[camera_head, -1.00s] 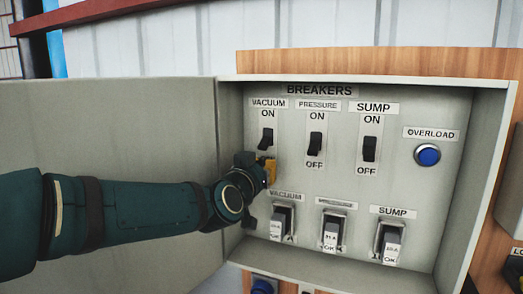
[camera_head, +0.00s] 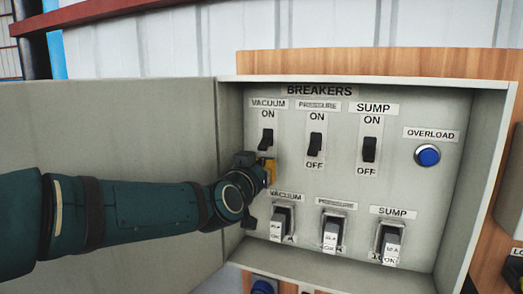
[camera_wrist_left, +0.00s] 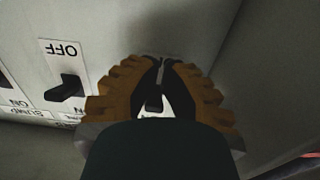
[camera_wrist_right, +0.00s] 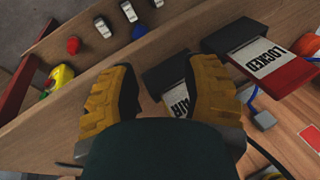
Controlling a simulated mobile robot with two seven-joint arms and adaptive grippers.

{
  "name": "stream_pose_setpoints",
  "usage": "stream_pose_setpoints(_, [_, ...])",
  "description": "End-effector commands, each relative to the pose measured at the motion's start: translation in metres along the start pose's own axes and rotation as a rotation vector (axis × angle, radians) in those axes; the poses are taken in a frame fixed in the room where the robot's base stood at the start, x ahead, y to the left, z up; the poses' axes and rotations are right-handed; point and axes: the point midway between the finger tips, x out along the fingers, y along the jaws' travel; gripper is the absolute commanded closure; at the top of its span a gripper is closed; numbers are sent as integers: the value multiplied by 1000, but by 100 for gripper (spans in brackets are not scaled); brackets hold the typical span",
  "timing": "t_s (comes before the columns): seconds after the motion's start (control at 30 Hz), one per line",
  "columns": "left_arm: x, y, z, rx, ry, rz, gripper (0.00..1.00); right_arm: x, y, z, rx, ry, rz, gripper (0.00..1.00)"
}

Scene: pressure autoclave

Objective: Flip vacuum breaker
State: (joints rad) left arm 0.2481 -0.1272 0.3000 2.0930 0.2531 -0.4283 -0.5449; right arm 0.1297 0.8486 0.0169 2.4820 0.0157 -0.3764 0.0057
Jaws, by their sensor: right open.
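The vacuum breaker (camera_head: 266,140) is a black toggle at the upper left of the breaker panel, its lever tilted up toward ON. My left gripper (camera_head: 268,172) is just below and beside it, covering its OFF label. In the left wrist view, the left gripper's (camera_wrist_left: 160,62) yellow fingers have their dark tips together, with no clear gap. A dark lever (camera_wrist_left: 153,103) shows between the fingers; contact cannot be told. My right gripper (camera_wrist_right: 160,85) is open, its fingers around or above a black labelled block (camera_wrist_right: 176,97); I cannot tell whether it touches.
The pressure breaker (camera_head: 316,144) and sump breaker (camera_head: 370,149) stand to the right. A blue overload button (camera_head: 428,155) is farther right. Tagged switches (camera_head: 331,235) line the lower panel. The open box door (camera_head: 110,125) lies behind my left arm. A red LOCKED block (camera_wrist_right: 270,62) is near my right gripper.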

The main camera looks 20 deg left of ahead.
Motion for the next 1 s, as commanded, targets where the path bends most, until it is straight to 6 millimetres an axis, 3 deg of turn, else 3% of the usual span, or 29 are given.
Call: stream_pose_setpoints(1.0, [0, 0, -30, 0, 2, 0, 100, -27, -9, -3, 0, 0, -5, 53])
